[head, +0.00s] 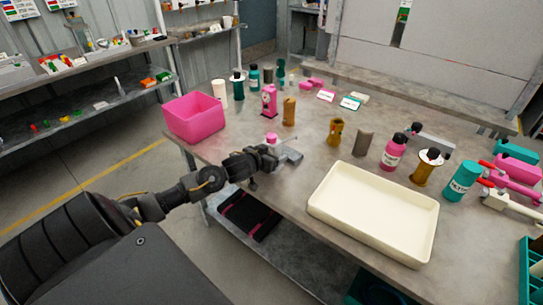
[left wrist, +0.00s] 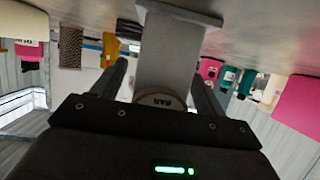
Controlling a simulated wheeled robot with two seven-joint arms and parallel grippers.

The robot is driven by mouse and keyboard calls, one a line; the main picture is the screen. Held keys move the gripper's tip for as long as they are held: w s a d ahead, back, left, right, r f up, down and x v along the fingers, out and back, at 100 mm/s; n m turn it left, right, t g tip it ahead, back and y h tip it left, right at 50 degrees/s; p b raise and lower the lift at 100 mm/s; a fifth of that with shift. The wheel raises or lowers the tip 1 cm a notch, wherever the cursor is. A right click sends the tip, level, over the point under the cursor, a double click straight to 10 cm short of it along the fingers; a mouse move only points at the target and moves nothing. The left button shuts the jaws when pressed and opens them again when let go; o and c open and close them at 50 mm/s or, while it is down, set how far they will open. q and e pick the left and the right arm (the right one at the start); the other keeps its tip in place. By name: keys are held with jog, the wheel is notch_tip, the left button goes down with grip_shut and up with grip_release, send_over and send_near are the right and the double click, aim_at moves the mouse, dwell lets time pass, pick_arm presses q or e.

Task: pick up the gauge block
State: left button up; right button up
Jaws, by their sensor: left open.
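The gauge block, as I take it, is the light grey piece with a wide flat foot (head: 291,156) on the table near its front edge. In the left wrist view the grey block (left wrist: 172,62) stands between my fingers, with a round lettered face low on it. My left gripper (head: 270,158) is open, with one finger on each side of the block. I cannot tell whether the fingers touch it. In the head view the gripper hides part of the block, and a small pink top (head: 271,138) shows just behind. My right gripper is not in view.
A cream tray (head: 350,239) lies to the right of my gripper. A pink bin (head: 195,118) stands at the table's left corner. Bottles and brown cylinders, including a pink bottle (head: 393,155) and a teal bottle (head: 461,181), stand behind. Bare tabletop lies between.

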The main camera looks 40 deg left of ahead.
pick_arm(q)
jog(key=shift+c, duration=0.2)
jog(key=shift+r, duration=0.1)
jog(key=c, duration=1.3)
jog(key=shift+c, duration=0.2)
jog(key=shift+r, duration=0.65)
jog(key=s+a+r+p, duration=0.1)
jog(key=s+a+r, duration=0.7)
jog(key=a+r, duration=0.3)
jog(key=shift+s+r+p, duration=0.2)
jog(key=shift+r+p, duration=0.1)
jog(key=shift+p, duration=0.1)
